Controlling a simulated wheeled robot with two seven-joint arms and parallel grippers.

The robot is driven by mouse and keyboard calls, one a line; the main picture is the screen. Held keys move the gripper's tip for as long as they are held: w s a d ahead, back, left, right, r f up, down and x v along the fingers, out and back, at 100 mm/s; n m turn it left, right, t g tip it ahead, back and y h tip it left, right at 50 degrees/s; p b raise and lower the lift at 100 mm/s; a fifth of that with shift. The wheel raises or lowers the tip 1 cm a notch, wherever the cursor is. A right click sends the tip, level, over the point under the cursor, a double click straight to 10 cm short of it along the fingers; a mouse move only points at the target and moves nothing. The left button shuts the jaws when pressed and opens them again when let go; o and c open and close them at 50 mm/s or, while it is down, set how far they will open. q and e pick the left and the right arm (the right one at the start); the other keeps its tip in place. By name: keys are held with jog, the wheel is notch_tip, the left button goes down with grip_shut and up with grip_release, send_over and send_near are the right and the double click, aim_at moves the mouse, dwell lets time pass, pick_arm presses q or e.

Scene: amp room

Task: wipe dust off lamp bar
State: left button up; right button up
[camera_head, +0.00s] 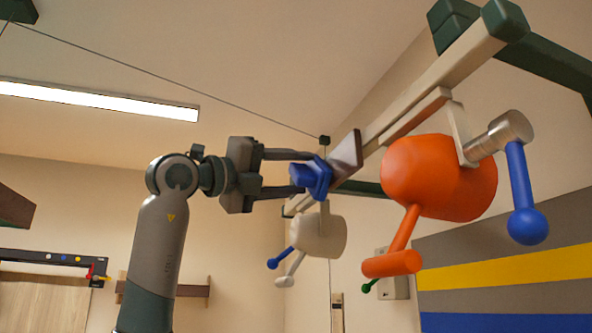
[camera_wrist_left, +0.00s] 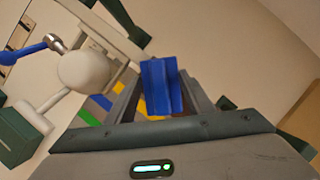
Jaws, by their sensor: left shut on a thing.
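My left gripper (camera_head: 303,173) reaches in from the left and is shut on a blue handle (camera_head: 316,178). A flat brownish-grey plate (camera_head: 346,158) sits at the handle's far side. The pale lamp bar (camera_head: 440,78) runs from the upper right down to the centre, and its lower part passes behind the plate. I cannot tell whether the plate touches the bar. In the left wrist view the blue handle (camera_wrist_left: 160,86) stands between my fingers. My right gripper is in neither view.
An orange drum (camera_head: 438,178) with an orange lever hangs under the bar. A pale drum (camera_head: 320,236) hangs lower, behind it. A blue ball lever (camera_head: 527,224) hangs at the right. A dark green beam (camera_head: 550,62) crosses the upper right. A thin cable (camera_head: 165,80) runs above my gripper.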

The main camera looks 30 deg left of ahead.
pick_arm(q)
jog(key=shift+w+a, duration=0.1)
jog(key=shift+w+a+r+p, duration=0.1)
jog(key=shift+w+a+p, duration=0.2)
jog(key=shift+a, duration=0.05)
jog(key=shift+w+a, duration=0.65)
jog(key=shift+a, duration=0.05)
jog(key=shift+s+a, duration=0.1)
jog(key=shift+s+a, duration=0.9)
jog(key=shift+s, duration=0.2)
jog(key=shift+s+a, duration=0.9)
jog(key=shift+s, duration=0.2)
jog(key=shift+a, duration=0.1)
